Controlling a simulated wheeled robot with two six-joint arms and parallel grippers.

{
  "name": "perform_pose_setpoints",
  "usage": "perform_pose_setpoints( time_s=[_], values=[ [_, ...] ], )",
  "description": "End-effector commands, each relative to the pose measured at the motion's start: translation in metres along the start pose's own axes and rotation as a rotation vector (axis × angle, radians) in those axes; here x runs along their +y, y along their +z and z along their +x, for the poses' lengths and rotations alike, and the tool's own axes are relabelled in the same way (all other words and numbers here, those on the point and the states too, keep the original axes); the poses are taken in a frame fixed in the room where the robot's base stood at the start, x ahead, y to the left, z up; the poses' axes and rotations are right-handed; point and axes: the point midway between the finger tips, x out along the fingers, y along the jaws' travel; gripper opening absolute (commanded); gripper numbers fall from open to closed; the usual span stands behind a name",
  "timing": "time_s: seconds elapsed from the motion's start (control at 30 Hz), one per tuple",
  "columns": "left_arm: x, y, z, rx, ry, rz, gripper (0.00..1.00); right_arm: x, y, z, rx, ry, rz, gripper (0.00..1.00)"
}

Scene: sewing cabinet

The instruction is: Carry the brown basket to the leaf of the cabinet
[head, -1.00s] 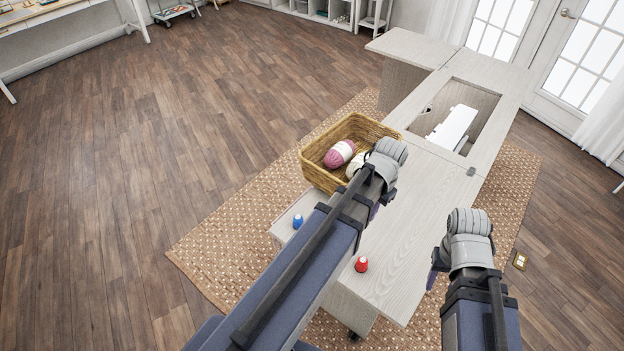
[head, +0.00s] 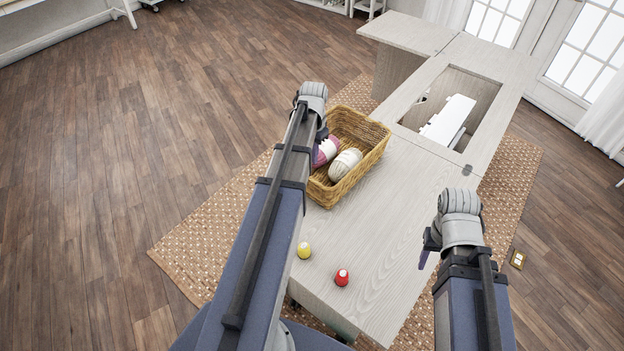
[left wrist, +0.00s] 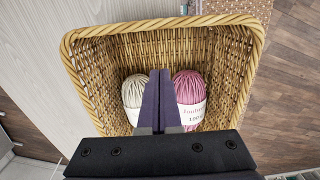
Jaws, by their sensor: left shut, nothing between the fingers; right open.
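The brown wicker basket (head: 373,152) is at the left side of the pale cabinet's near top panel (head: 400,225), the surface this side of the hinge. In the head view my left arm hides its left side. It holds a white yarn ball (head: 345,163) and a pink one (head: 326,150). In the left wrist view the basket (left wrist: 75,75) surrounds my left gripper (left wrist: 156,85), whose fingers are together over the yarn with nothing between them. They are apart from the rim. My right gripper (head: 427,248) is open and empty above the panel's right edge.
A yellow spool (head: 304,251) and a red spool (head: 342,278) stand towards the panel's near end. Beyond the hinge is an opening with a white machine (head: 450,120). Another panel (head: 410,33) at the far left is bare. The panel's middle is clear.

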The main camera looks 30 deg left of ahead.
Motion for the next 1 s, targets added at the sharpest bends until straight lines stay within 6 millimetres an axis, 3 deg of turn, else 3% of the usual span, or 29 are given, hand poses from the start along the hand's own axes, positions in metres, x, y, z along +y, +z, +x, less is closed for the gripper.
perform_pose_setpoints(
  time_s=[0.53, 1.0],
  values=[
    [-0.004, 0.000, 0.018, 0.001, 0.001, -0.002, 0.00, -0.002, -0.001, 0.018, 0.000, 0.000, 0.000, 0.50],
    [-0.004, 0.000, 0.077, 0.001, 0.001, -0.001, 0.00, -0.007, -0.004, 0.077, 0.000, 0.000, 0.000, 0.50]
  ],
)
